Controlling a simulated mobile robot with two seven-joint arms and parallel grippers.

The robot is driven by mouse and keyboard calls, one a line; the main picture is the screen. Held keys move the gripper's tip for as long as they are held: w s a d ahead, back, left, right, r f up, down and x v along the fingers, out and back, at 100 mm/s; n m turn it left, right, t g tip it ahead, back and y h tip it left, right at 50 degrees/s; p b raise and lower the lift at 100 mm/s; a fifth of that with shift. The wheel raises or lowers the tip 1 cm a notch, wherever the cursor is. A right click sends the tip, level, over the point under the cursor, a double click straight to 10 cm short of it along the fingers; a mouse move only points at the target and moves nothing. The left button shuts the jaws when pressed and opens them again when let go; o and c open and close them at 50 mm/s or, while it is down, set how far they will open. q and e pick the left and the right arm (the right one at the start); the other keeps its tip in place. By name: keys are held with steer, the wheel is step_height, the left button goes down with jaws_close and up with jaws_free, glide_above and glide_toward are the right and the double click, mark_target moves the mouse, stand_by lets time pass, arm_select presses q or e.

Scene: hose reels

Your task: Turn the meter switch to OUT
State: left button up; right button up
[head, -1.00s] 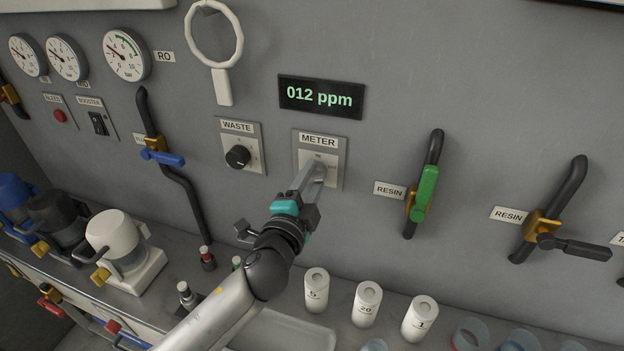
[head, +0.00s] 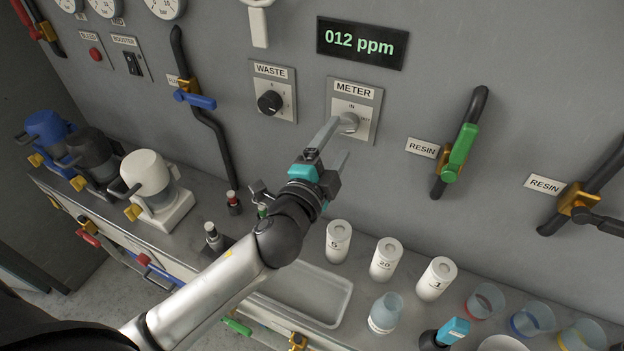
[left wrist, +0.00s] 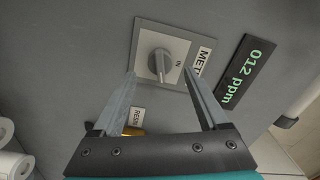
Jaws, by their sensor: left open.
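My left gripper (head: 343,138) is open in front of the plate. In the left wrist view its fingertips (left wrist: 160,73) lie on either side of the knob, with gaps visible. My right gripper is out of view.
A black display (head: 360,43) reads 012 ppm above the plate. The WASTE knob (head: 269,102) is to the left; a green-handled RESIN valve (head: 459,150) is to the right. White bottles (head: 386,260), a clear tray (head: 305,292) and cups stand on the counter below.

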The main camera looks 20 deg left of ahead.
arm_select(q)
steer(key=s+b, duration=0.2)
steer(key=s, duration=0.9)
steer(key=shift+a, duration=0.2)
steer(key=shift+s, duration=0.2)
